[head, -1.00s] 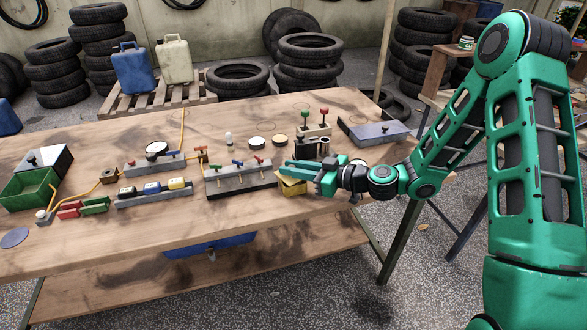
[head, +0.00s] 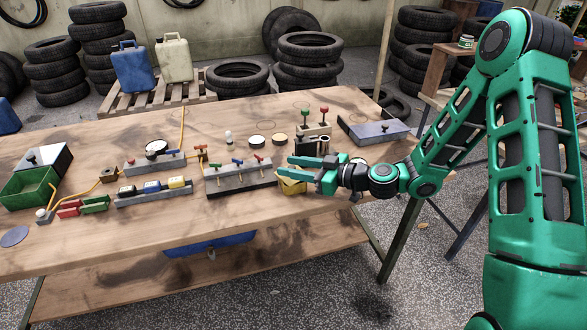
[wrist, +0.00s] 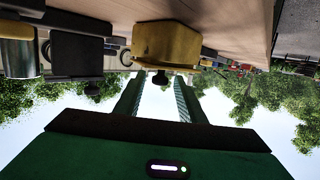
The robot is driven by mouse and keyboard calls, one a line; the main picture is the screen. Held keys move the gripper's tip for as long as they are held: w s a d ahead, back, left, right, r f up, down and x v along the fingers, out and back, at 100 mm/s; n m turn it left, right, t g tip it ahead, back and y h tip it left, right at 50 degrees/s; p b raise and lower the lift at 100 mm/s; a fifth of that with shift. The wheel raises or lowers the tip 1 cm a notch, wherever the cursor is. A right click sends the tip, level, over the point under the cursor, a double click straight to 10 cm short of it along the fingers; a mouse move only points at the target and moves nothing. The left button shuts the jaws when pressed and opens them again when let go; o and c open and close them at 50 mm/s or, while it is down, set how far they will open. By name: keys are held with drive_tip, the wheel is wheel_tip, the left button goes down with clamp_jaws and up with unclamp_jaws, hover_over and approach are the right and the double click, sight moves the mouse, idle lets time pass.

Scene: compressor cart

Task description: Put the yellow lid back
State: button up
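A yellow box-like piece (head: 292,186) stands on the workbench's front right part, partly hidden by my gripper in the head view. In the wrist view, which is upside down, the yellow piece (wrist: 168,42) carries a small black knob (wrist: 159,78). I cannot tell a separate lid from a box beneath it. My gripper (head: 292,167) is just above the yellow piece. Its two fingers (wrist: 158,84) are apart, with the knob appearing between their tips. No contact with the knob is visible.
A grey block with small coloured-handled valves (head: 240,178) stands close left of my gripper. A stand with red and green knobs (head: 313,136) is behind it. A grey case (head: 375,132) lies at the bench's back right. The bench (head: 235,220) is bare in front.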

drive_tip(key=v, duration=1.1)
drive_tip(key=shift+s+d+r, duration=0.1)
drive_tip(key=shift+s+d, duration=0.05)
drive_tip(key=shift+d, duration=0.2)
drive_tip(key=shift+s, duration=0.15)
drive_tip(key=s+d+f+m+g+h, duration=0.35)
drive_tip(key=s+d+g+h, duration=0.25)
drive_tip(key=s+d+h, duration=0.6)
drive_tip(key=s+d+r+m+g, duration=0.1)
drive_tip(key=s+d+r+m, duration=0.4)
drive_tip(key=s+d+m, duration=0.2)
drive_tip(key=s+d+r+m+h, duration=0.1)
drive_tip(key=s+d+r+m, duration=0.5)
drive_tip(key=s+d+m, duration=0.2)
drive_tip(key=s+d, duration=0.2)
drive_tip(key=s, duration=0.1)
drive_tip(key=shift+d+g+h, duration=0.3)
drive_tip(key=shift+d+g, duration=0.05)
drive_tip(key=shift+g, duration=0.05)
drive_tip(key=shift+s, duration=0.15)
